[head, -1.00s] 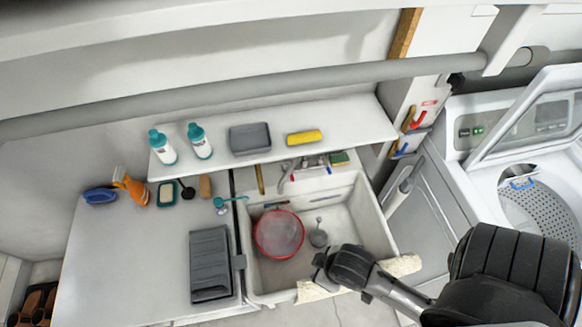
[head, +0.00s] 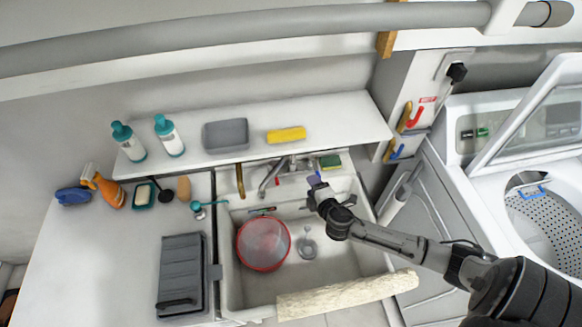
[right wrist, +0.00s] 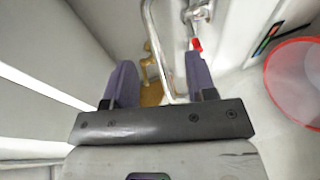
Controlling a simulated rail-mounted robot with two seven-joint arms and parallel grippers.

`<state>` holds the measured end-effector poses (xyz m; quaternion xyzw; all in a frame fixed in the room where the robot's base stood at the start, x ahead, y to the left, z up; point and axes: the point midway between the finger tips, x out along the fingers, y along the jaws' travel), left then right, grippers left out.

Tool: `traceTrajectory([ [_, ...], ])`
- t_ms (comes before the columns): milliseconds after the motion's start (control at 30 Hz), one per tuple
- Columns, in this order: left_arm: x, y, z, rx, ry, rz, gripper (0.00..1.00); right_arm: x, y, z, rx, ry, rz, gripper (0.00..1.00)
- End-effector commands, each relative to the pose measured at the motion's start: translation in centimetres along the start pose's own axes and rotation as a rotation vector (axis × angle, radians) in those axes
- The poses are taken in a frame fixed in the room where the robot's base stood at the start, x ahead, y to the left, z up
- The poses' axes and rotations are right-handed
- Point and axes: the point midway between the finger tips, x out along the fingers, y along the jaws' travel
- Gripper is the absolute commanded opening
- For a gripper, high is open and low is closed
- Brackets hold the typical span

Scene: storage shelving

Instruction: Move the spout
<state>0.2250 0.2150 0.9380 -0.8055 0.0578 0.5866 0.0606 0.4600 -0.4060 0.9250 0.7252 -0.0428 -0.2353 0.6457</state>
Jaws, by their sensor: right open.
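The chrome spout (head: 270,178) rises at the back of the sink, in front of the white shelf. In the right wrist view the spout (right wrist: 154,45) is a bent pipe showing between my two fingers. My right gripper (head: 315,184) is over the back right of the sink, to the right of the spout in the head view. In the right wrist view its dark purple fingers (right wrist: 160,62) are spread apart with nothing clasped between them. How near the fingers are to the pipe is hard to tell. My left gripper is not in view.
A red-rimmed basin (head: 264,244) sits in the white sink (head: 229,265). A red-marked tap handle (right wrist: 196,43) is close beside the spout. A green-topped sponge (head: 330,161) lies at the sink's back right. The shelf (head: 250,142) overhangs behind.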

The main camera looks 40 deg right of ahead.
Motion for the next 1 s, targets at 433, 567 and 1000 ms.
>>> traceTrajectory([
  [433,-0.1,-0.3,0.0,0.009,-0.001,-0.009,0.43,0.5,0.7,-4.3,-0.136,0.260,0.076,0.51],
  [567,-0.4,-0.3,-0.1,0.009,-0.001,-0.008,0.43,2.4,1.0,-4.8,-0.136,0.257,0.077,0.51],
  [1000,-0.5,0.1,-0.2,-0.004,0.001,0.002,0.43,10.0,1.3,-6.8,-0.134,0.255,0.075,0.51],
])
